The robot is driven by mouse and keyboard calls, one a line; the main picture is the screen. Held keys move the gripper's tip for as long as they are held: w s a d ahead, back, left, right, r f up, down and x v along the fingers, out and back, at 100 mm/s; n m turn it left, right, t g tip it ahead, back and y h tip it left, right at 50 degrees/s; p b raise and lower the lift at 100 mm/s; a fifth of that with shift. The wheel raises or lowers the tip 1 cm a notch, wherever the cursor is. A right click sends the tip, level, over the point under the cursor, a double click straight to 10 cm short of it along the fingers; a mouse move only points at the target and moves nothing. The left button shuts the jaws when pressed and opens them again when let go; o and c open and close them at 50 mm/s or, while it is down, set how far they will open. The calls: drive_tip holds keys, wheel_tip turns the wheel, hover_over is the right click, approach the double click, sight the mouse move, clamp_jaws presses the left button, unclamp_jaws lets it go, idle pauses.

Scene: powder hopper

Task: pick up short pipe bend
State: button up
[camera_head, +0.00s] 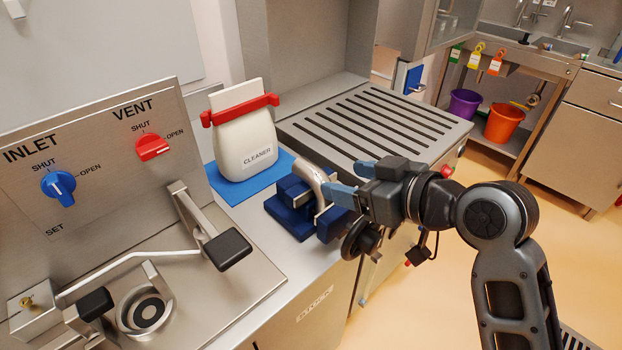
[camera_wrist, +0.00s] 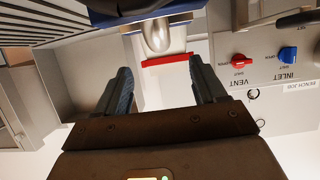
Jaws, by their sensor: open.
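The short pipe bend (camera_head: 309,179) is a silvery curved tube. It rests in a dark blue block holder (camera_head: 283,220) on the counter, its lower part partly hidden by the holder. In the wrist view its rounded metal end (camera_wrist: 158,38) shows at the top middle, below the blue edge of the holder (camera_wrist: 120,29). My gripper (camera_head: 347,182) is open and empty, just right of the bend, with its blue-grey fingers pointing towards it. In the wrist view the fingers of my gripper (camera_wrist: 159,72) are spread either side of the bend's line, with a gap before it.
A white CLEANER bag (camera_head: 240,140) with a red clip (camera_head: 240,108) stands on a blue mat (camera_head: 222,188) behind the holder. A slotted metal grate (camera_head: 375,120) lies behind my gripper. A panel with INLET (camera_head: 58,186) and VENT (camera_head: 152,147) knobs and a lever (camera_head: 205,225) stand left.

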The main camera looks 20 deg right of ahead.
sight(321, 172)
drive_tip(key=p+x, duration=0.1)
drive_tip(key=x, duration=0.7)
drive_tip(key=shift+p, duration=0.3)
drive_tip(key=shift+c, duration=0.2)
drive_tip(key=c, duration=1.1)
drive_tip(key=shift+r, duration=0.1)
